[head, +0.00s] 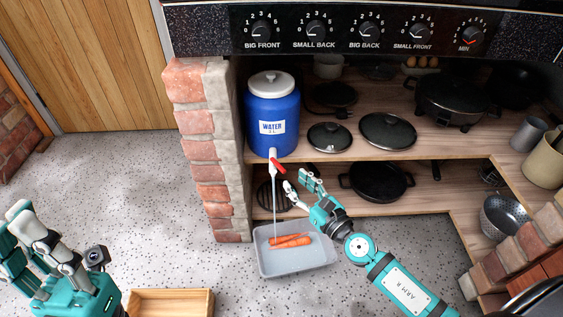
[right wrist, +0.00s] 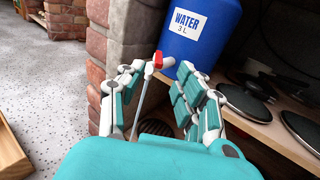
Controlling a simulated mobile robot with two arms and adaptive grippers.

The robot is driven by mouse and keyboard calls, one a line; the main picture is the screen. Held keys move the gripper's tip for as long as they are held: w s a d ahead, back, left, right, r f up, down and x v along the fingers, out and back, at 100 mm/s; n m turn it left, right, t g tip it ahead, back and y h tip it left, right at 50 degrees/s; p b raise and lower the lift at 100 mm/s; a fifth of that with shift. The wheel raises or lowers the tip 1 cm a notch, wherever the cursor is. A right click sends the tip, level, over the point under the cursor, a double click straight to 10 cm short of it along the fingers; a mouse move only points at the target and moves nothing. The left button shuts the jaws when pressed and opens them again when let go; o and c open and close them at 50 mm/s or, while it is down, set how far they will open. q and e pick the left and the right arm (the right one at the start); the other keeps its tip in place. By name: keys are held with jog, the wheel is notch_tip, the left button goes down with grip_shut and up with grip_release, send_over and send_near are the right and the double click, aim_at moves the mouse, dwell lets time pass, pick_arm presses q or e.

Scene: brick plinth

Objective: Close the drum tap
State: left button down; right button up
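A blue water drum (head: 271,125) with a white lid stands on the upper shelf; its lower part also shows in the right wrist view (right wrist: 202,28). Its white tap (head: 273,160) has a red lever (head: 278,165) pointing down to the right. A thin stream of water (head: 270,205) runs from the tap into a grey tray (head: 286,271). My right gripper (head: 296,179) is open and empty, just below and right of the lever. In the right wrist view the red lever (right wrist: 158,60) shows between the fingertips, apparently untouched. My left gripper (head: 28,213) is open and empty, far left.
Carrots (head: 290,240) lie in the tray. A brick pillar (head: 205,140) stands left of the drum. Lids (head: 388,130) and pans (head: 375,182) fill the shelves to the right. A wooden box (head: 171,303) sits at the front.

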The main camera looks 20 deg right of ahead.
aim_at(285, 171)
jog(key=x, duration=0.7)
jog(key=shift+w+f, duration=0.1)
jog(key=shift+w, duration=0.05)
grip_shut()
